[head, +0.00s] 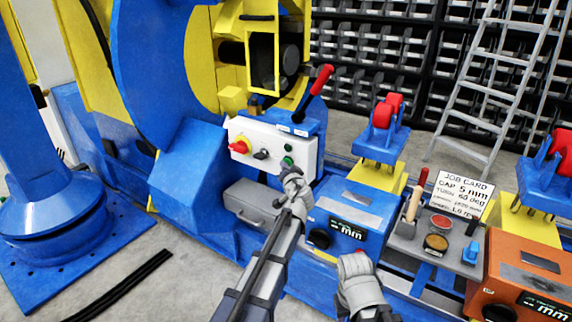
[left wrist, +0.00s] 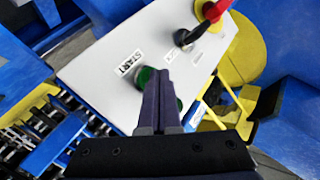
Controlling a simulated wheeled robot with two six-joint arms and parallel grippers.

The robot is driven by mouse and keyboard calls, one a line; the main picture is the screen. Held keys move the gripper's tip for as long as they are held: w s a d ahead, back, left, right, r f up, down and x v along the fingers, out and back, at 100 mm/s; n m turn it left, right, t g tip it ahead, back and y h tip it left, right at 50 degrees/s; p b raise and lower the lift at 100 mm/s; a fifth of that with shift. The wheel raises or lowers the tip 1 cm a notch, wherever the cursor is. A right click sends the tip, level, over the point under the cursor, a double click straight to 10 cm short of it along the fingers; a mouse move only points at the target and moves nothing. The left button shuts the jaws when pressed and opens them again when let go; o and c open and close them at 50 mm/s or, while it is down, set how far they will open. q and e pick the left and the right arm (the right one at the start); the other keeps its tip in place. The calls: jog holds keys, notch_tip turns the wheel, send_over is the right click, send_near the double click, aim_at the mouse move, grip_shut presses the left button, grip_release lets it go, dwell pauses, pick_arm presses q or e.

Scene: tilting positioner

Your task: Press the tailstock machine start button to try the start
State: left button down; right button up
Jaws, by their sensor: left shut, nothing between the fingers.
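The white control panel (head: 262,146) sits on the blue machine, with a red and yellow knob (head: 240,144), a black switch (head: 262,154) and green round parts at its right end. In the left wrist view the green start button (left wrist: 144,76) lies beside the START label (left wrist: 126,63), partly covered by my fingers. A second green part (left wrist: 179,104) shows on the other side of the fingers. My left gripper (head: 288,170) is shut and empty in front of the green parts; its fingertips (left wrist: 163,72) overlap the button's edge. I cannot tell whether they touch.
A red-handled lever (head: 319,80) stands above the panel. A grey box (head: 252,203) and a blue mm unit (head: 348,214) are below it. A tool tray and job card (head: 463,194) are to the right. A ladder (head: 495,80) leans by bin shelves behind.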

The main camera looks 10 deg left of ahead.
dwell(0.4)
pick_arm(q)
jog(key=shift+s+a, duration=0.25)
jog(key=shift+s, duration=0.55)
jog(key=s, duration=0.1)
jog(key=s+a, duration=0.1)
jog(key=s, duration=0.2)
jog(key=shift+s+a, duration=0.35)
dwell(0.5)
